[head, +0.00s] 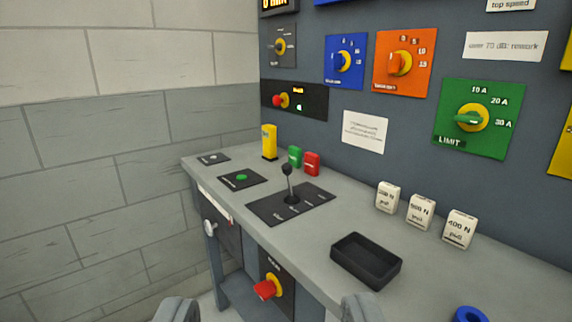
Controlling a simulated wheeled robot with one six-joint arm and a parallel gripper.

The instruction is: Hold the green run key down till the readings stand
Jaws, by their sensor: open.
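A round green key (242,177) sits on a dark plate (228,184) toward the left end of the grey bench top. Its label is too small to read, so I cannot tell for sure that it is the run key.
A black lever (288,182) stands right of the green key. A black tray (366,260) and white weights (421,211) are to the right. A red knob (267,288) is on the bench front.

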